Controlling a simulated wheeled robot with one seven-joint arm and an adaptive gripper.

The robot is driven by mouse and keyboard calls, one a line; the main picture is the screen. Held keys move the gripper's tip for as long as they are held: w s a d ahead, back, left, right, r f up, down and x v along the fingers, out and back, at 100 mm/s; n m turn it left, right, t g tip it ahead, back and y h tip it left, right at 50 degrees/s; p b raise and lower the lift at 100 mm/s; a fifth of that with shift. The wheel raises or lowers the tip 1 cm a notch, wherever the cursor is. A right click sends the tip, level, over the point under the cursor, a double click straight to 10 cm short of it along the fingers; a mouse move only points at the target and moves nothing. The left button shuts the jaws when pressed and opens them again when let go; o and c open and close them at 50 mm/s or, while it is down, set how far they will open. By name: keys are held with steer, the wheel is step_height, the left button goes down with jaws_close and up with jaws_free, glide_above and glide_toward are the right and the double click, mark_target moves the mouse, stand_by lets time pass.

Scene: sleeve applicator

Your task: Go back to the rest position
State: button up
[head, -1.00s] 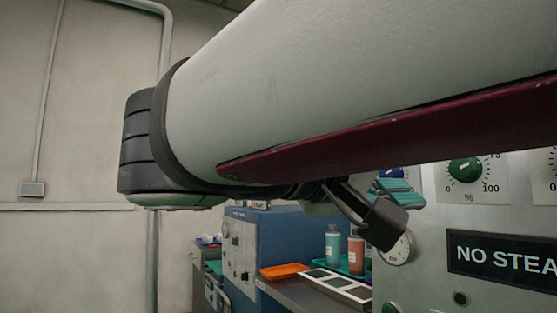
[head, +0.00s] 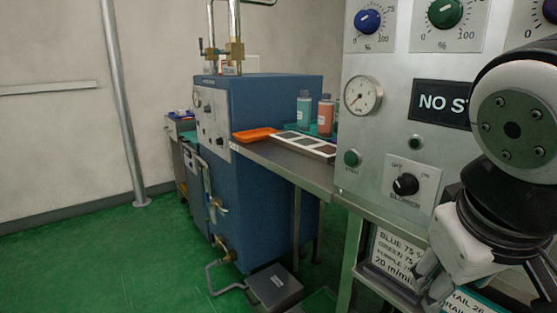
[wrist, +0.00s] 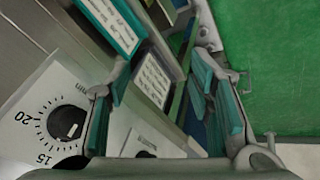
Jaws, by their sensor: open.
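My gripper (wrist: 162,82) is open in the wrist view, its two teal-padded fingers apart with nothing held between them. Beyond the fingers are labelled plates and the green floor. In the head view my arm hangs at the right edge in front of the grey control panel (head: 385,140). The gripper end (head: 432,288) points down near the lower sign and is partly hidden by my wrist.
A blue machine (head: 265,165) stands left of the panel. A metal bench (head: 285,170) between them bears an orange tray (head: 256,134), two bottles (head: 315,113) and a white swatch card (head: 300,144). A grey box (head: 268,288) sits on the floor. Green floor (head: 100,260) is clear at left.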

steer(key=s+a+f+m+g+y, duration=0.1)
steer(key=s+f+g, duration=0.1)
steer(key=s+f, duration=0.3)
steer(key=s+f+g+y, duration=0.2)
steer(key=s, duration=0.5)
step_height(320, 180, up, 30)
steer(key=t+p, duration=0.3)
steer(key=p, duration=2.5)
steer(key=shift+s+t, duration=0.2)
steer(key=shift+t, duration=0.1)
